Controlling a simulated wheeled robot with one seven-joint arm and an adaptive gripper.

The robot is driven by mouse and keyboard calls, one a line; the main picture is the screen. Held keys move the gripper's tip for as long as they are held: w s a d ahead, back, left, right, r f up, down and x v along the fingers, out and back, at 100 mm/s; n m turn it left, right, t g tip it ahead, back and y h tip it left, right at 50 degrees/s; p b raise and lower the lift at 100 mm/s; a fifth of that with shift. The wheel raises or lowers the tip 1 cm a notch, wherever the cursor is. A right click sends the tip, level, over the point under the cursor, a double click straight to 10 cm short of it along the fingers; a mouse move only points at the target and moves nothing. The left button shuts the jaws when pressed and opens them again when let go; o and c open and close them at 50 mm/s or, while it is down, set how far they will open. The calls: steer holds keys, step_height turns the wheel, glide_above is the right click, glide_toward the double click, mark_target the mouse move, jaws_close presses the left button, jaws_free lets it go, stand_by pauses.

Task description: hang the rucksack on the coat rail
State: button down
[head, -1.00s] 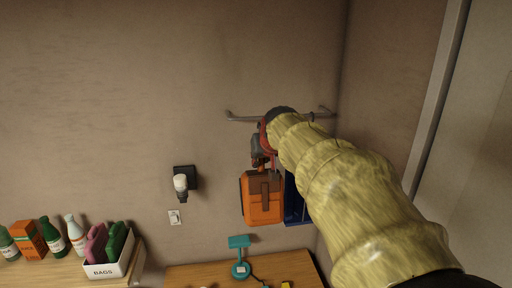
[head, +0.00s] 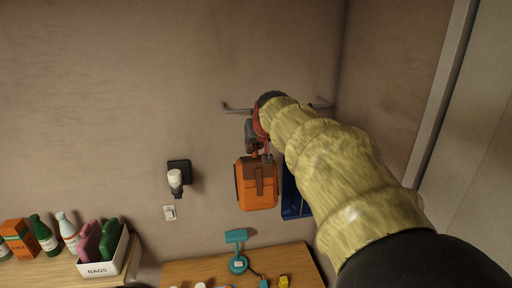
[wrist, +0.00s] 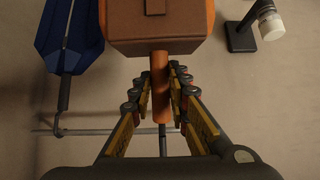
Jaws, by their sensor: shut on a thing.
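The orange rucksack (head: 257,190) with a brown flap hangs below my gripper (head: 254,137) in the head view. In the wrist view the rucksack (wrist: 160,25) is at the top, and its orange loop (wrist: 160,85) lies between the fingers of my gripper (wrist: 157,92), which is shut on it. The coat rail (head: 237,109) is a grey bar on the wall, its middle hidden behind my arm in the head view. The rail (wrist: 90,131) runs across the lower wrist view. I cannot tell whether the loop touches it.
A blue thing (head: 293,199) hangs just right of the rucksack; it also shows in the wrist view (wrist: 70,35). A dark wall fitting with a white part (head: 176,178) is to the left. Below are a desk with a teal lamp (head: 237,252) and a shelf with bottles and a box (head: 107,263).

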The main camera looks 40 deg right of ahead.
steer(key=w+d+p, duration=0.1)
steer(key=w+d, duration=0.2)
steer(key=w, duration=0.2)
steer(key=shift+w+d, duration=0.15)
steer(key=shift+w, duration=0.05)
steer(key=shift+w+d+r+p, duration=0.1)
steer(key=shift+w+p, duration=0.05)
steer(key=shift+p, duration=0.15)
steer(key=shift+w+d, duration=0.25)
steer(key=shift+w, duration=0.15)
steer(key=shift+w+d+p, duration=0.25)
steer(key=shift+w+d, duration=0.2)
steer(key=shift+w, duration=0.3)
steer(key=shift+w+d+p, duration=0.2)
steer(key=shift+w+d, duration=0.25)
steer(key=shift+w, duration=0.3)
stand_by(1.5)
steer(key=shift+w+f+b, duration=0.1)
steer(key=shift+f+b, duration=1.15)
steer(key=shift+f, duration=0.2)
stand_by(1.0)
